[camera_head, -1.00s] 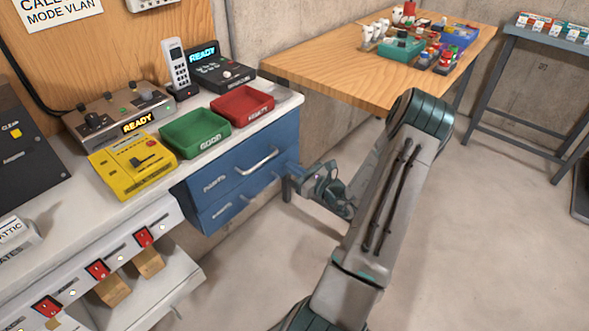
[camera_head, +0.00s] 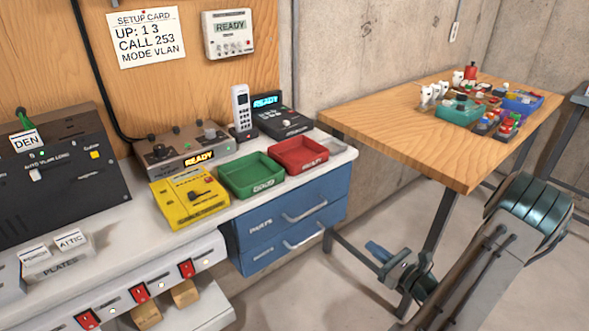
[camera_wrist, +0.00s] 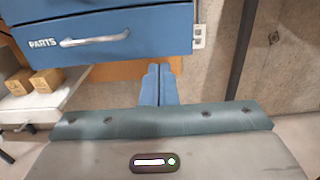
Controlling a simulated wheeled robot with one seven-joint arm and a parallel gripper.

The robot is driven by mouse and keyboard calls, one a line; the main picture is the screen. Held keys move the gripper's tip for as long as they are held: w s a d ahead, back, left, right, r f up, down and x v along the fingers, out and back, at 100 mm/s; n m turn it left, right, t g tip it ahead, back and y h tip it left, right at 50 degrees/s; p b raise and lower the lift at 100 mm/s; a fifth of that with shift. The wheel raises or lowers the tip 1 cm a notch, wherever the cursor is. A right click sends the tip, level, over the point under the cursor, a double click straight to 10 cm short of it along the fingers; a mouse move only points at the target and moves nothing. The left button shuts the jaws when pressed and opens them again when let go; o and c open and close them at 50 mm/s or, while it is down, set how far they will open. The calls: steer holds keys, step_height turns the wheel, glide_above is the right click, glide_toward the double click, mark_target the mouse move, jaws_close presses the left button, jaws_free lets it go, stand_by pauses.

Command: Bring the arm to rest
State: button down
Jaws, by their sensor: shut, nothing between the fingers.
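My gripper (camera_head: 376,250) is low in the head view, in front of the wooden table's legs and to the right of the blue drawers. Its blue fingers point left and up, away from my arm. In the wrist view the two fingers (camera_wrist: 159,85) lie side by side and touch, with nothing between them.
The white counter (camera_head: 100,212) holds a yellow device (camera_head: 188,200), a green tray (camera_head: 252,175) and a red tray (camera_head: 298,155). A wooden table (camera_head: 400,125) with small items stands at the back right. Blue drawers (camera_head: 290,225) hang under the counter. Floor left of my gripper is open.

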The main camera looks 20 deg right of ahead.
steer(key=a+r+n+g+y+p, duration=0.1)
steer(key=a+r+n+g+y, duration=0.1)
steer(key=a+r+n+g, duration=0.45)
steer(key=a+r+n+g+y+p, duration=0.25)
steer(key=a+n, duration=0.25)
steer(key=a, duration=0.4)
steer(key=a+r+n+g+y+p, duration=0.1)
steer(key=a+r+n+g+y, duration=0.1)
steer(key=a+r+n+g, duration=0.45)
steer(key=s+a+r+n+h+p, duration=0.4)
steer(key=s+a+r+n+h, duration=0.3)
steer(key=r+n+h, duration=0.4)
steer(key=shift+s+a+r+n+t, duration=0.35)
steer(key=shift+s+n, duration=0.5)
steer(key=shift+n, duration=1.15)
steer(key=shift+f, duration=0.1)
